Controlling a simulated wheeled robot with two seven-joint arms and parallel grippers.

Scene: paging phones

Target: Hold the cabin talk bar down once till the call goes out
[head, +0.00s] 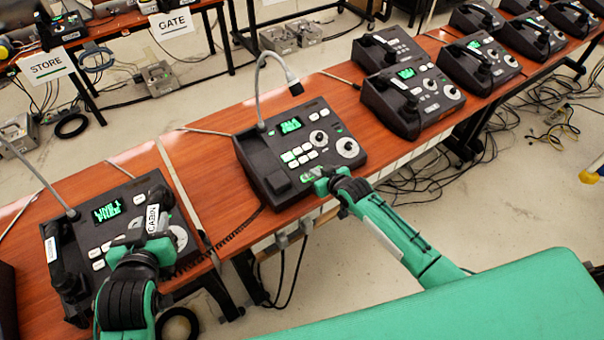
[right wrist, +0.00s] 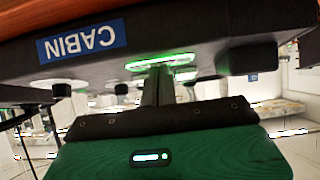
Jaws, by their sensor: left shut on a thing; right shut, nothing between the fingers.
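The cabin console (head: 290,152) is the dark desk unit in the middle of the head view, with a gooseneck microphone and a green screen. Its handset cradle looks empty. My left gripper (head: 150,243) is shut on a dark handset (head: 156,195) labelled CABIN, held in front of the left console, with a coiled cord running to the middle console. My right gripper (head: 322,184) is shut at that console's near edge. In the right wrist view, its closed fingertips (right wrist: 160,72) meet a green-lit bar (right wrist: 160,62) beside a blue CABIN label (right wrist: 82,42). Pressing depth cannot be told.
The left console (head: 110,225) stands on a wooden table (head: 205,165). Several similar consoles (head: 412,98) line the table to the right. STORE (head: 47,66) and GATE (head: 171,23) signs hang behind. Cables (head: 420,170) lie on the floor.

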